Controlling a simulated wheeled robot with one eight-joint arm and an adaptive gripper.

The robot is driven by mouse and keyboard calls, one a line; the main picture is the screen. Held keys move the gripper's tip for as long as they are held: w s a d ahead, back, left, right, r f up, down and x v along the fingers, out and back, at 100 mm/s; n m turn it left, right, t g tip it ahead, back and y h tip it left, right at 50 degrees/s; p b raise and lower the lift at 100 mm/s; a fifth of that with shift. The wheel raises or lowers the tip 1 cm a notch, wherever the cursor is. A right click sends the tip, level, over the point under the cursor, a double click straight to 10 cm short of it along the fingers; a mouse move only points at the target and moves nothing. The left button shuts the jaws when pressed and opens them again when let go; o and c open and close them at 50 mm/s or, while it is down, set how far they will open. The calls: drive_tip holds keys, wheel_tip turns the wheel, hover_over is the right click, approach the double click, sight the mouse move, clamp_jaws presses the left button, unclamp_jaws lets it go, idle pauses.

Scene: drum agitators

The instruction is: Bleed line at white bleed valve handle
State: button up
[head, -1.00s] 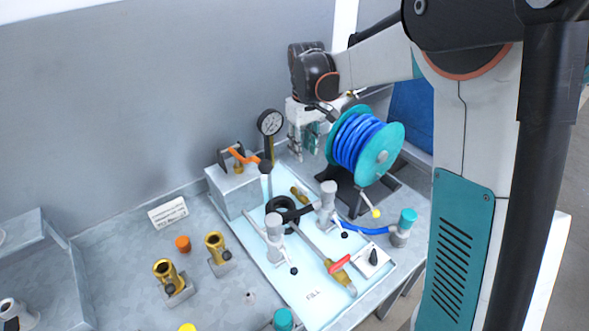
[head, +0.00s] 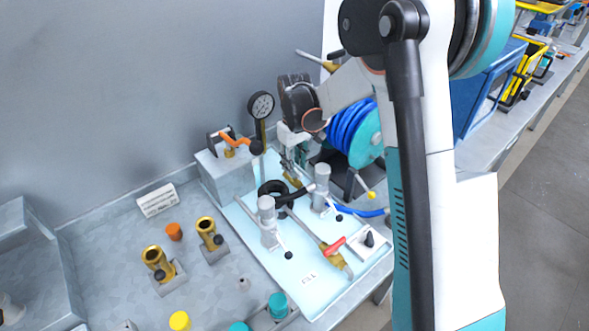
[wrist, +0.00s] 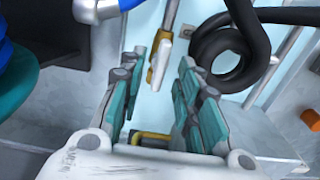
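The white bleed valve handle (wrist: 157,62) shows in the wrist view as a short white lever on a brass valve body, just ahead of the gap between my fingers. My gripper (wrist: 160,88) is open, one teal-padded finger on each side, with nothing held. The handle looks apart from both fingers; the exact depth is unclear. In the head view my gripper (head: 294,168) points down at the back of the pale board (head: 312,279), behind the black hose. The brass valve (head: 291,180) is partly hidden there, and its white handle is not clear.
A black coiled hose (wrist: 232,48) lies close to the right finger. The blue hose reel (head: 352,135) stands right of my gripper. A pressure gauge (head: 261,105) and the orange-handled valve (head: 235,139) are at left. Grey upright cylinders (head: 268,222) stand nearer on the board.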

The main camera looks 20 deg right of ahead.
drive_tip(key=shift+f, duration=0.75)
drive_tip(key=shift+c, duration=0.6)
clamp_jaws()
